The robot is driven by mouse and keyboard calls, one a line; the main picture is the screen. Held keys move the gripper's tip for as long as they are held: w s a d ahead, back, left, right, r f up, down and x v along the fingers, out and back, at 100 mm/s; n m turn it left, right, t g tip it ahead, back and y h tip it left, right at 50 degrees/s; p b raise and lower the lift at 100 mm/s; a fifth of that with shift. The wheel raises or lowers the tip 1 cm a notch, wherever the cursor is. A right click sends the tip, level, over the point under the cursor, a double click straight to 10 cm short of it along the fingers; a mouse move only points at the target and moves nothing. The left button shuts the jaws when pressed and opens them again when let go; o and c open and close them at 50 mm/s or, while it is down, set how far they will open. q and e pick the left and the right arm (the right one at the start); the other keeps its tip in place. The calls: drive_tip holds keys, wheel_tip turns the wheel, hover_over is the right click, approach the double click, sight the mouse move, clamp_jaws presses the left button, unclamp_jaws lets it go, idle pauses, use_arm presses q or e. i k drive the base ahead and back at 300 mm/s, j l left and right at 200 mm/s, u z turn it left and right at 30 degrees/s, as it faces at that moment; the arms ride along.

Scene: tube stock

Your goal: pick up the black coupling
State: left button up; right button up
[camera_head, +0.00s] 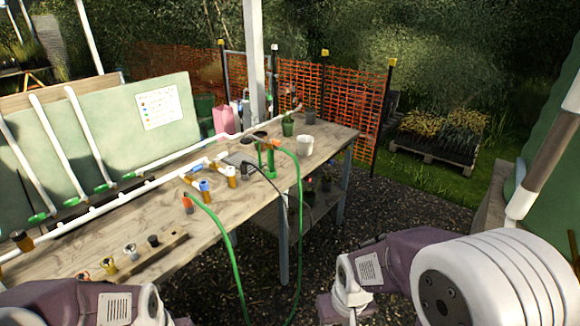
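A small black coupling (153,240) stands at the right part of a low wooden strip (160,257) near the front edge of the workbench. To its left on the strip are a grey-white fitting (130,250), a yellowish fitting (108,265) and an orange-topped fitting (83,275). My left arm shows at the bottom left, below the strip, and my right arm at the bottom right, beyond the bench's front edge. Neither gripper's fingers show.
The wooden workbench (205,230) carries white pipes (110,200), several blue, white and brown fittings (205,187), a white pot (305,145) and a green hose (228,240) hanging over its front edge. Orange mesh fencing (320,100) stands behind.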

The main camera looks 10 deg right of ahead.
sight(244, 168)
drive_tip(key=i+l+z, duration=0.15)
drive_tip(key=i, duration=0.95)
drive_tip(key=i+l+z, duration=0.15)
drive_tip(key=i, duration=0.95)
drive_tip(key=l, duration=0.15)
